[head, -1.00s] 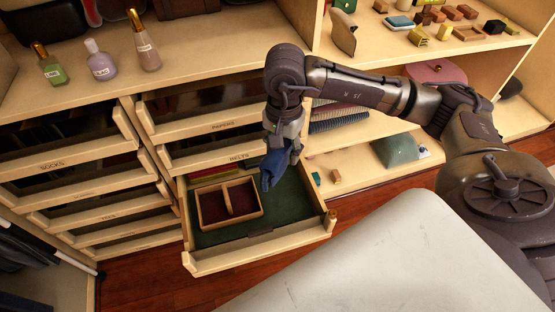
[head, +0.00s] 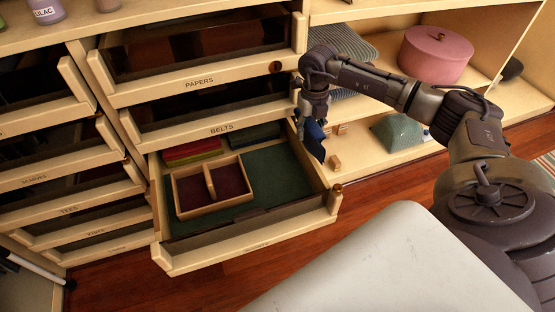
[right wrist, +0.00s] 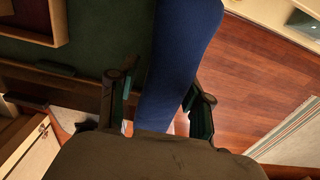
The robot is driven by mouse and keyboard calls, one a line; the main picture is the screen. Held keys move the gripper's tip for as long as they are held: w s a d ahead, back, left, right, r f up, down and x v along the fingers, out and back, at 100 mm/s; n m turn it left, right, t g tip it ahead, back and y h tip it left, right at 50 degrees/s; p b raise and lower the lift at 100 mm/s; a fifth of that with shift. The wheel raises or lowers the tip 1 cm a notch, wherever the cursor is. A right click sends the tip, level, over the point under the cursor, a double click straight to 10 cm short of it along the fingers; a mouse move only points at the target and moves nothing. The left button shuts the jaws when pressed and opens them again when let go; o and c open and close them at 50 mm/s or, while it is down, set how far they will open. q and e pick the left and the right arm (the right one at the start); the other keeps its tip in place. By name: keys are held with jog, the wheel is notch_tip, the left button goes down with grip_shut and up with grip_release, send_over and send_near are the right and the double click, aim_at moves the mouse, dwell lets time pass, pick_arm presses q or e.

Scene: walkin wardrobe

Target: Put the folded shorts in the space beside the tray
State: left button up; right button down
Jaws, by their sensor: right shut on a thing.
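My right gripper (head: 314,112) is shut on the folded shorts (head: 315,140), a dark blue cloth hanging down from it. In the head view they appear at the right side wall of the open drawer (head: 250,246). In the right wrist view the shorts (right wrist: 178,60) run up between the two fingers (right wrist: 160,100), with green lining to their left and wood floor to their right. The wooden tray (head: 209,182), with two dark red compartments, sits in the drawer's left part. Bare green lining (head: 277,172) lies right of the tray. My left gripper is not in view.
Folded red and green cloths (head: 193,150) and a dark one (head: 254,135) lie behind the tray. The belts drawer front (head: 220,130) is above.

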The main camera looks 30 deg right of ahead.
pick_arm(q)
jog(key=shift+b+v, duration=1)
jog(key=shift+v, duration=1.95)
pick_arm(e)
jog(key=shift+w+a+f, duration=0.6)
jog(key=shift+a+f, duration=0.8)
jog(key=shift+f, duration=0.15)
jog(key=shift+w+a+f, duration=0.65)
jog(key=shift+a+f, duration=0.75)
jog(key=shift+f, duration=0.2)
jog(key=shift+w+a+f, duration=0.6)
jog(key=shift+a+f, duration=0.8)
jog(key=shift+f, duration=0.15)
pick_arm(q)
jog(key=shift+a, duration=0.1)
pick_arm(e)
jog(key=shift+f, duration=0.1)
jog(key=shift+f, duration=0.15)
jog(key=c, duration=0.5)
grip_release()
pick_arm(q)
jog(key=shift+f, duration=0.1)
